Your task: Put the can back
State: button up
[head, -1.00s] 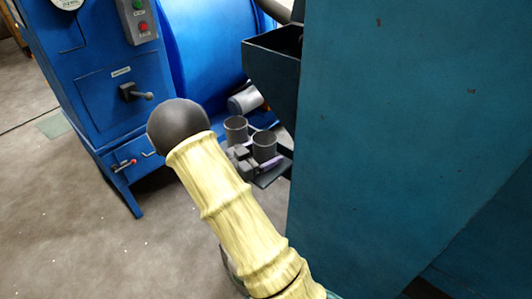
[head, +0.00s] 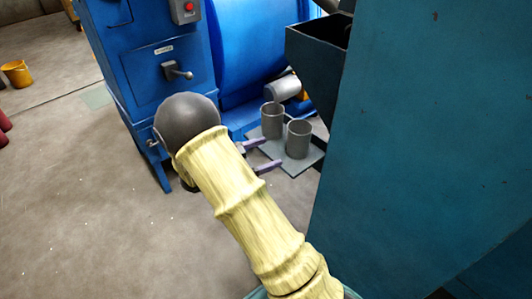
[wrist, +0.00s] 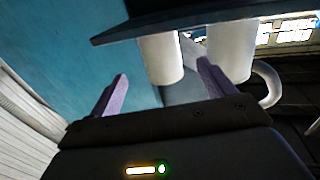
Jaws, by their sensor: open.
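Two grey, open-topped cans stand upright on a flat plate (head: 309,160) in the head view: a farther can (head: 272,121) and a nearer can (head: 299,139). My gripper (head: 272,152) is open and empty, its purple fingers pointing at the nearer can from the left, with a small gap. The wrist view looks upside down: the cans hang from the dark plate (wrist: 200,22). There my gripper (wrist: 162,72) has the left can (wrist: 162,58) in line between its fingers, while the right can (wrist: 231,50) lies beyond the right finger. My arm hides part of the gripper.
A teal machine (head: 430,150) with a hopper (head: 312,62) stands close on the right. A blue machine (head: 165,70) and drum (head: 243,50) stand behind, with a grey cylinder (head: 282,88) low by the drum. Floor at left is open; a yellow bucket (head: 16,73) stands far off.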

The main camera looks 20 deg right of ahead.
jog(key=shift+a, duration=0.1)
jog(key=w+n+t+y, duration=0.1)
jog(key=w+t+y, duration=0.1)
jog(key=w+n+t+y, duration=0.2)
jog(key=w+r+n+t+y, duration=0.1)
jog(key=w+t+y, duration=0.1)
jog(key=w, duration=0.1)
jog(key=shift+d+t+y, duration=0.3)
jog(key=s+a+n+g+y, duration=0.2)
jog(key=s+a+n+y, duration=0.5)
jog(key=s+n+y, duration=0.3)
jog(key=s+d+n+g+y, duration=0.1)
jog(key=s+g, duration=0.3)
jog(key=s, duration=0.9)
jog(key=shift+s+d+f+n, duration=0.25)
jog(key=shift+d+f+n, duration=0.15)
jog(key=shift+d+n, duration=0.3)
jog(key=shift+a, duration=0.1)
